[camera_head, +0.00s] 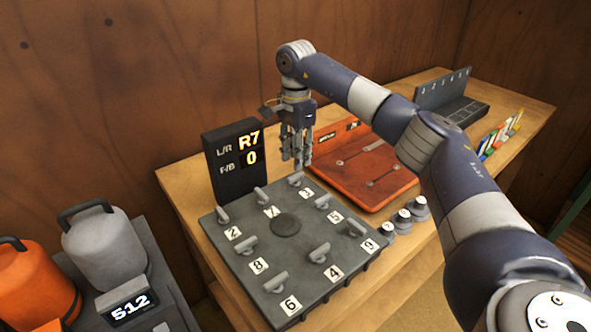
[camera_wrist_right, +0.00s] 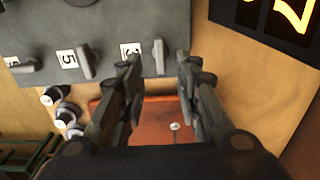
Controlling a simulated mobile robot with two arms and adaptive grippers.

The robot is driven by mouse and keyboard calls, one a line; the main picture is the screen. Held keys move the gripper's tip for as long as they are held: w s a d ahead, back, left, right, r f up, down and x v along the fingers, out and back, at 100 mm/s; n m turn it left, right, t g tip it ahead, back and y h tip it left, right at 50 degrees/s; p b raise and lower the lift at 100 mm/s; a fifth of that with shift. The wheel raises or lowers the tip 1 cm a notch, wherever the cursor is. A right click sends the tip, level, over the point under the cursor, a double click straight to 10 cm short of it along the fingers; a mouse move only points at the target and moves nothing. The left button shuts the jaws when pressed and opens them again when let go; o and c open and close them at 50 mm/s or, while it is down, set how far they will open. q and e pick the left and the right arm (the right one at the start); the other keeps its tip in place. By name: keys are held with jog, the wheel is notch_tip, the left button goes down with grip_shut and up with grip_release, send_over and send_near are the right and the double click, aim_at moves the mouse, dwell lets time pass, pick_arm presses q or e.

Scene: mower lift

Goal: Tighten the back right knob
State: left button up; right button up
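The grey knob board (camera_head: 240,271) lies flat on the wooden table, with lever-shaped knobs and number labels. The back right knob (camera_head: 295,180), beside label 3, stands at the board's back corner in the head view. My right gripper (camera_head: 298,165) points down just above and behind this knob. In the right wrist view the fingers (camera_wrist_right: 159,64) are apart, and the knob by label 3 (camera_wrist_right: 159,55) shows between their tips. I see no finger closed on it, and contact cannot be told. My left gripper is not in view.
A black display (camera_head: 238,160) behind the board reads L/R R7 and F/B 0. A red tray (camera_head: 385,187) lies right of the board. Several small round weights (camera_head: 403,220) stand by its right edge. Orange (camera_head: 35,285) and grey (camera_head: 105,247) handled weights sit at left.

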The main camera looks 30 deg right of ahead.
aim_at(296, 175)
jog(key=shift+f+p, duration=0.3)
jog(key=shift+f, duration=2.5)
grip_shut()
